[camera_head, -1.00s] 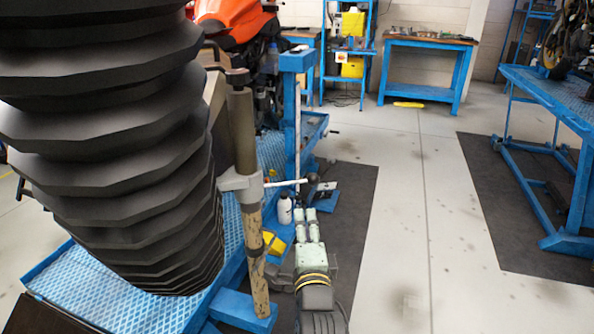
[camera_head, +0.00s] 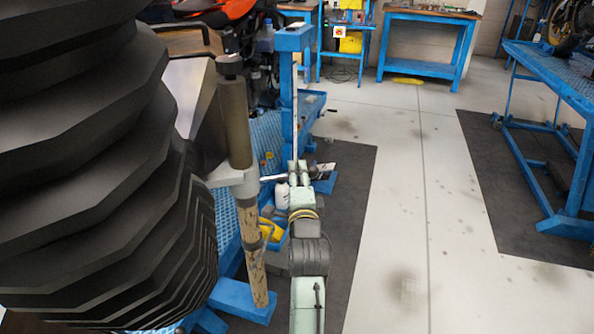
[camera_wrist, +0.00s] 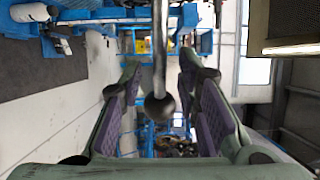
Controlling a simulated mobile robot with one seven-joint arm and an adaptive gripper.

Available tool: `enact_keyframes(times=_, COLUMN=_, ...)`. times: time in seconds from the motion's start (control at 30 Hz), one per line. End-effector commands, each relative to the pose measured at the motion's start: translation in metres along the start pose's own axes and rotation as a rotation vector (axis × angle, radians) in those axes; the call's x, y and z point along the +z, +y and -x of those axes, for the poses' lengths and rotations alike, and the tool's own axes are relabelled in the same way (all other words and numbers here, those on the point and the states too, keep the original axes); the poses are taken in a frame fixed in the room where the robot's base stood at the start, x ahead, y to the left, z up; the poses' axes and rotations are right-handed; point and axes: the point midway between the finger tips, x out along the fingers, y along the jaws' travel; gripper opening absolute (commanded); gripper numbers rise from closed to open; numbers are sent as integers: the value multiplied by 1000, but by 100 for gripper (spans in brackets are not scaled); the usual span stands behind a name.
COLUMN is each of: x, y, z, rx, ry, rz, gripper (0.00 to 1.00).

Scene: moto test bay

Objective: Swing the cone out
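The cone (camera_head: 85,150) is a large black ribbed shape filling the left of the head view; its top is cut off. Beside it stands a post (camera_head: 237,130) with a grey clamp (camera_head: 235,182), from which a thin lever (camera_head: 272,178) sticks out to the right. My gripper (camera_head: 299,170) is at the lever's outer end in the head view, small and partly overlapping it. In the wrist view my gripper (camera_wrist: 160,85) is open, with the lever's dark ball knob (camera_wrist: 159,107) and rod between its purple-padded fingers. Gaps show on both sides of the knob.
A blue stand (camera_head: 294,90) and an orange motorcycle (camera_head: 232,9) are behind the post. A white bottle (camera_head: 281,194) and a yellow item (camera_head: 271,229) are low beside my arm. A blue lift table (camera_head: 570,85) is at right. The floor (camera_head: 415,200) between is clear.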

Motion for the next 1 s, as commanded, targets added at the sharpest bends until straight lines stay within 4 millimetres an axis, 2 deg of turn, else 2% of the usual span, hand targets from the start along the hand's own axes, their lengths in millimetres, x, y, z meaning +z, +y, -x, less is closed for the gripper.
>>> enact_keyframes(times=0.13, x=0, y=0, z=-10, rx=1, ry=0, rz=0, gripper=30)
enact_keyframes(times=0.43, x=0, y=0, z=-11, rx=0, ry=0, rz=1, gripper=29)
enact_keyframes(times=0.87, x=0, y=0, z=-11, rx=0, ry=1, rz=0, gripper=0)
enact_keyframes(times=1.0, x=0, y=0, z=-11, rx=0, ry=1, rz=0, gripper=0)
